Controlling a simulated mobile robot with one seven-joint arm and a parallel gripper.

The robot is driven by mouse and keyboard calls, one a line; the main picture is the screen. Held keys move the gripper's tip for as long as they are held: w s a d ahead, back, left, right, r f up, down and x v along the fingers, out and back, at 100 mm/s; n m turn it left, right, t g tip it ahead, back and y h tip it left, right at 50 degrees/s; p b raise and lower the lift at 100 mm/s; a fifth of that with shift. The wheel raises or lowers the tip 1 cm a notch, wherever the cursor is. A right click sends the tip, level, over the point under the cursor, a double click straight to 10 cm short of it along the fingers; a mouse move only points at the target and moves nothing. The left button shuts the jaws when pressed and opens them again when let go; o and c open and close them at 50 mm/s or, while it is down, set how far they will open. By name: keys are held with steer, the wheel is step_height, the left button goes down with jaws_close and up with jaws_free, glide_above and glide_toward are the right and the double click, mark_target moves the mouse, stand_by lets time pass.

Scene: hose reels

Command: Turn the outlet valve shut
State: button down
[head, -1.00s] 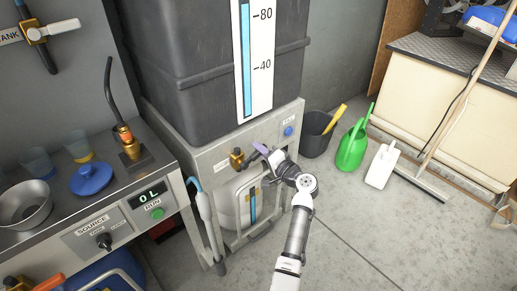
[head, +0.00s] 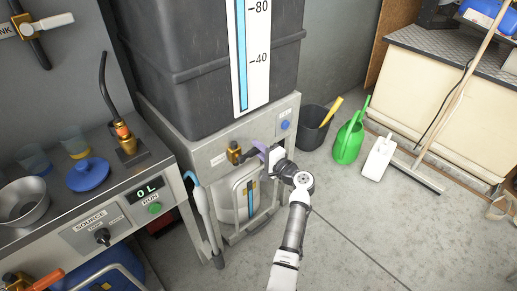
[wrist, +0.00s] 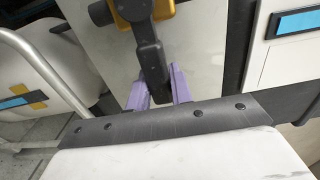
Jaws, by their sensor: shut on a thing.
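The outlet valve (head: 234,152) is a brass fitting on the grey panel below the big dark tank. It also shows at the top of the wrist view (wrist: 178,18), with its black lever handle (wrist: 150,58) running down from it. My gripper (head: 261,150) is at the valve's right side in the head view. In the wrist view, the two purple fingers of my gripper (wrist: 158,92) are shut on the lever, one on each side. The lever's tip is partly hidden by the fingers and the gripper's dark front plate. In the head view the lever is hard to make out.
A white container (head: 243,200) stands below the valve behind a metal bar frame. A blue button (head: 285,125) is at the panel's right. A dark bucket (head: 313,130), a green watering can (head: 348,140) and a white jug (head: 380,157) stand right. The floor between is clear.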

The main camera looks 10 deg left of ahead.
steer(key=shift+d, duration=0.1)
steer(key=c, duration=1.2)
jaws_free()
steer(key=shift+c, duration=0.2)
steer(key=b+v, duration=0.1)
steer(key=v, duration=1.2)
steer(key=shift+s+d, duration=0.25)
steer(key=shift+d, duration=0.05)
